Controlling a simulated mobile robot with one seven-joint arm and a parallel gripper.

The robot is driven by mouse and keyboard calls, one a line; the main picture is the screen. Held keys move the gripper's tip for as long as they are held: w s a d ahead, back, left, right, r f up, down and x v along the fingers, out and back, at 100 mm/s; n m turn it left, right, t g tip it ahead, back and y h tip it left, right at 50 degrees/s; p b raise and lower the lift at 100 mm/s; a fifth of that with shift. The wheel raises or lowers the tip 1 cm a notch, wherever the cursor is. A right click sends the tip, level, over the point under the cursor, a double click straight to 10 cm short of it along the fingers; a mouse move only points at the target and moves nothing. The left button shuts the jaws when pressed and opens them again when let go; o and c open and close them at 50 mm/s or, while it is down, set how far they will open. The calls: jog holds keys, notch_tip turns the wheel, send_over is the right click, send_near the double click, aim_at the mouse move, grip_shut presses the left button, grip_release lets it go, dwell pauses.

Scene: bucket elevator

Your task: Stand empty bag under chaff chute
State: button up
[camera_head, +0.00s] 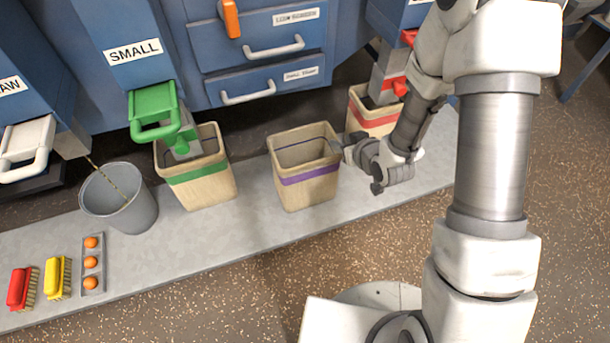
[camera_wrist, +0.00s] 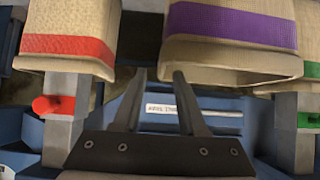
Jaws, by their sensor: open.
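A tan bag with a purple band (camera_head: 308,175) stands upright on the grey ledge, with its open top facing up and looking empty. It also shows close up in the wrist view (camera_wrist: 230,28). My gripper (camera_head: 338,147) is open at the right side of that bag's rim. In the wrist view, the fingertips (camera_wrist: 159,74) are apart beside the rim's corner; I cannot tell whether they touch it. No chute with a readable chaff label shows. The chute with a red handle (camera_head: 396,86) has its label hidden.
A red-banded bag (camera_head: 373,118) stands under the red-handled chute. A green-banded bag (camera_head: 203,183) stands under the chute labelled SMALL (camera_head: 137,52). A grey bucket (camera_head: 128,212), two brushes (camera_head: 40,284) and a strip of orange balls (camera_head: 92,264) are left. The front ledge (camera_head: 240,235) is clear.

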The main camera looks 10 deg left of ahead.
aim_at(335, 138)
jog(key=b+x, duration=0.1)
jog(key=x, duration=0.4)
jog(key=shift+a+f+b, duration=0.1)
jog(key=shift+a+b, duration=0.1)
jog(key=shift+b, duration=0.2)
grip_shut()
dwell(1.0)
